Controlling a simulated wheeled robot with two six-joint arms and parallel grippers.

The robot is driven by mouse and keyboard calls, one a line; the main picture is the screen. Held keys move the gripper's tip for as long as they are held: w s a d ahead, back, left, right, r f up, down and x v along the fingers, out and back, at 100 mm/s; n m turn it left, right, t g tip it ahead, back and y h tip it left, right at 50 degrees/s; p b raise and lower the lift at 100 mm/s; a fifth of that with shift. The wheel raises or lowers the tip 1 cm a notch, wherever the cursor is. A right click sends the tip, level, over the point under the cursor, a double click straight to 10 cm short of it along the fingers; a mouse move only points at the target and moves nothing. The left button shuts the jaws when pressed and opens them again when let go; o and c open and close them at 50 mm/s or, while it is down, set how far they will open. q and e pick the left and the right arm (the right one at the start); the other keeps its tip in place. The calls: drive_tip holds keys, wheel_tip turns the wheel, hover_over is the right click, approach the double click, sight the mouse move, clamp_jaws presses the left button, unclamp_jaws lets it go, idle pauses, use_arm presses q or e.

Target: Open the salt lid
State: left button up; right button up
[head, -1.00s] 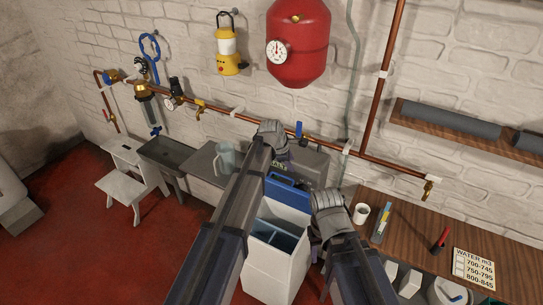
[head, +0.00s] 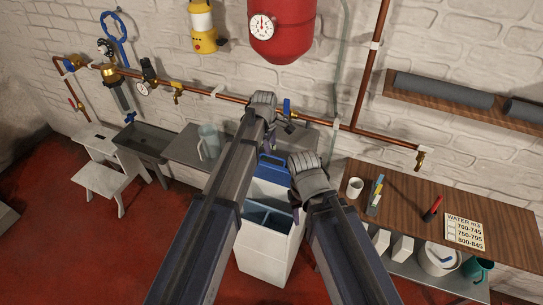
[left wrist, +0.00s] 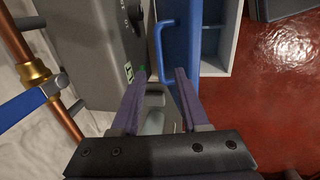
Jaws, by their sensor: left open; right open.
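A white cabinet (head: 262,256) stands on the floor with a blue lid (head: 272,168) and handle at its back part. The open blue-lined top (head: 262,214) shows in front of the lid. In the left wrist view the blue lid's handle (left wrist: 163,44) lies just beyond the fingertips. My left gripper (left wrist: 160,82) is open and empty, above a grey control head (left wrist: 108,45) and beside the handle, apparently not touching it. In the head view my left gripper (head: 272,140) is mostly hidden by its arm. My right gripper (head: 297,208) is open beside the cabinet's right edge.
Copper pipe (head: 235,96) with valves runs along the brick wall behind. A wooden bench (head: 410,202) stands at right with a cup (head: 354,187) and pens. A sink (head: 140,143) and stool (head: 103,180) are at left. The red floor at front left is clear.

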sight(274, 169)
use_arm(q)
drive_tip(key=f+b, duration=0.2)
drive_tip(key=w+f+b, duration=0.1)
drive_tip(key=f+b, duration=0.1)
drive_tip(key=f, duration=0.1)
drive_tip(key=shift+d+f+b, duration=0.2)
drive_tip(key=shift+f+b, duration=0.1)
drive_tip(key=shift+b, duration=0.1)
clamp_jaws()
idle(1.1)
